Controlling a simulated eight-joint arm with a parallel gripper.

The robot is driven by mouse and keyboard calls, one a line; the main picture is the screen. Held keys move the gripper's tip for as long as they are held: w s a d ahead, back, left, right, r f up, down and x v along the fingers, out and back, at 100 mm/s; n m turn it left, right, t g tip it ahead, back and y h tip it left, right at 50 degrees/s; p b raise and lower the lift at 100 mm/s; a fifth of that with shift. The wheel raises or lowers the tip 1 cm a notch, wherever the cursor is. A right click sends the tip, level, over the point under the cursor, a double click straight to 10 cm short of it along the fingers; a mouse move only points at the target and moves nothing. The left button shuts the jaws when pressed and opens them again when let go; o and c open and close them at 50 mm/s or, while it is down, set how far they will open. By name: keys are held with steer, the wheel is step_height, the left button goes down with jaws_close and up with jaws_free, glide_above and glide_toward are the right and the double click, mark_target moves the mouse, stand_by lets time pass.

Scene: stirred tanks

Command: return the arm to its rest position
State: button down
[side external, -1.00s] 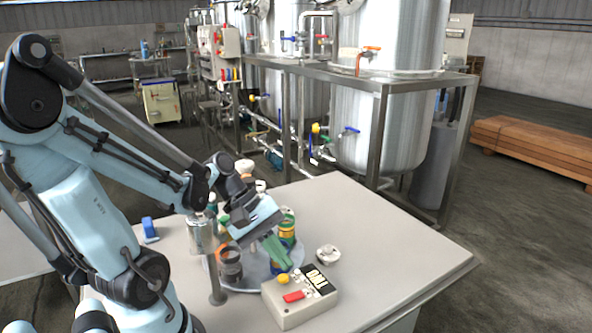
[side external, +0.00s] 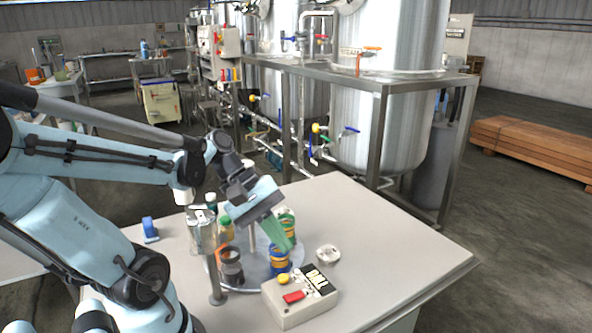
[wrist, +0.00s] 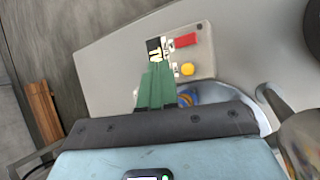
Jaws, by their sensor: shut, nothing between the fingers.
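My gripper (side external: 278,236) has green fingers, which are shut with nothing between them. It hangs tilted downward above the round grey turntable (side external: 256,270) on the table, in front of a green-and-yellow can in the side view. In the wrist view my gripper's green fingers (wrist: 155,88) lie together and point toward the control box (wrist: 150,70). The lower part of my arm shows at the left of the side view, with the forearm reaching right over the table.
The control box (side external: 300,297) with red and yellow buttons sits at the table's front. Blue-and-yellow (side external: 279,262) and dark (side external: 231,268) cans stand on the turntable. A metal cylinder on a post (side external: 203,232) stands at left. The table's right side (side external: 400,250) is clear.

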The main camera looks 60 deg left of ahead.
steer(key=shift+w+d+f+m+y, duration=0.1)
steer(key=shift+d+f+m+y, duration=0.15)
steer(key=shift+m, duration=0.35)
steer(key=shift+w+d+f+m+y, duration=0.1)
steer(key=shift+m+y, duration=0.25)
steer(key=shift+m, duration=0.25)
steer(key=shift+w+d+f+m+y, duration=0.15)
steer(key=shift+m+y, duration=0.1)
steer(key=shift+m, duration=0.3)
steer(key=shift+w+a+f+m+y, duration=0.15)
steer(key=shift+m+y, duration=0.1)
steer(key=shift+m, duration=0.3)
steer(key=w+d+m+t+y, duration=0.1)
steer(key=m, duration=0.3)
steer(key=w+r+m+t+y, duration=0.1)
steer(key=m, duration=0.2)
steer(key=w+d+r+m+y, duration=0.1)
steer(key=w+m, duration=0.1)
steer(key=m, duration=0.2)
steer(key=shift+d+r+m+t+y, duration=0.25)
steer(key=shift+d+m+t+y, duration=0.05)
steer(key=shift+t+y, duration=0.1)
